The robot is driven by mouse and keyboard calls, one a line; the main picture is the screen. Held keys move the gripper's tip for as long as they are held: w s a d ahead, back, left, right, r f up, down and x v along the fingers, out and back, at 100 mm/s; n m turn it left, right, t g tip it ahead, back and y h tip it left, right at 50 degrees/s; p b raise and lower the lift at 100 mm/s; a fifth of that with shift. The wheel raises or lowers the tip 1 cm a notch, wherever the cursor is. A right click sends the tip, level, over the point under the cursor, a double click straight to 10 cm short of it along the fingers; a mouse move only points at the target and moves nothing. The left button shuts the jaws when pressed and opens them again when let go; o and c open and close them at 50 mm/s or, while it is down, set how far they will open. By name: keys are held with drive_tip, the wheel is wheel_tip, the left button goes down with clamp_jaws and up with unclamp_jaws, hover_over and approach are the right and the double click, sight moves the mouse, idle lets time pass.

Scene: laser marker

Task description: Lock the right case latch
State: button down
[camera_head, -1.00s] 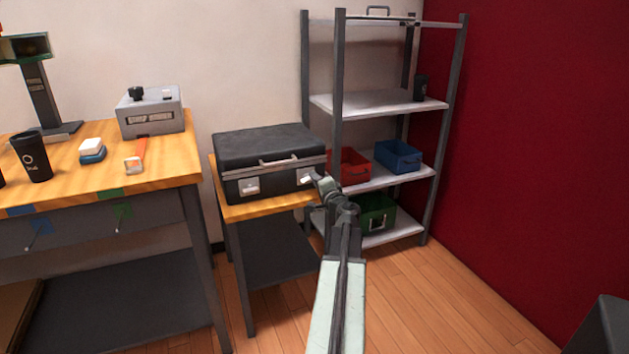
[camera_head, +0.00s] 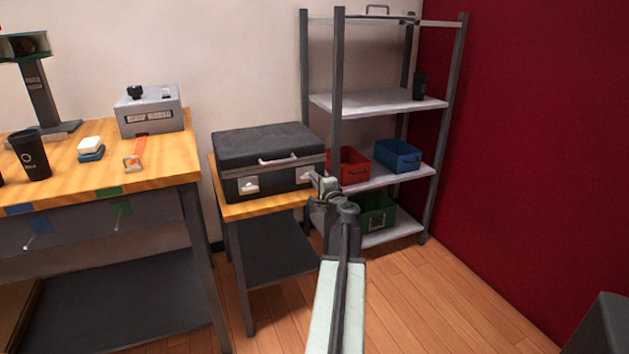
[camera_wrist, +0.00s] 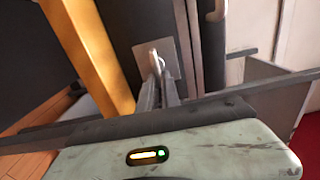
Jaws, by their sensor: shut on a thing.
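The black case (camera_head: 262,145) sits with its lid down on a small wood-topped stand (camera_head: 240,208). Its right latch (camera_head: 304,175), a light metal plate, is on the front face and partly hidden behind my gripper. In the wrist view the right latch plate (camera_wrist: 169,52) carries a pale tab (camera_wrist: 154,60). My gripper (camera_wrist: 157,78) is shut on that tab, its narrow fingers meeting at the plate. In the head view my gripper (camera_head: 316,179) is at the case's right front corner. The left latch (camera_head: 248,184) is clear of it.
The case handle (camera_head: 278,160) lies between the latches. A metal shelf (camera_head: 375,102) with red, blue and green bins stands just right of the case. A workbench (camera_head: 165,165) is at left. The floor (camera_head: 420,300) at right is open.

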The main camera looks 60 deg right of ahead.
drive_tip(key=c, duration=1.6)
unclamp_jaws()
drive_tip(key=shift+w+a+r, duration=0.1)
drive_tip(key=shift+w, duration=0.05)
drive_tip(key=shift+o, duration=0.2)
drive_tip(key=v, duration=0.7)
drive_tip(key=shift+s+a, duration=0.25)
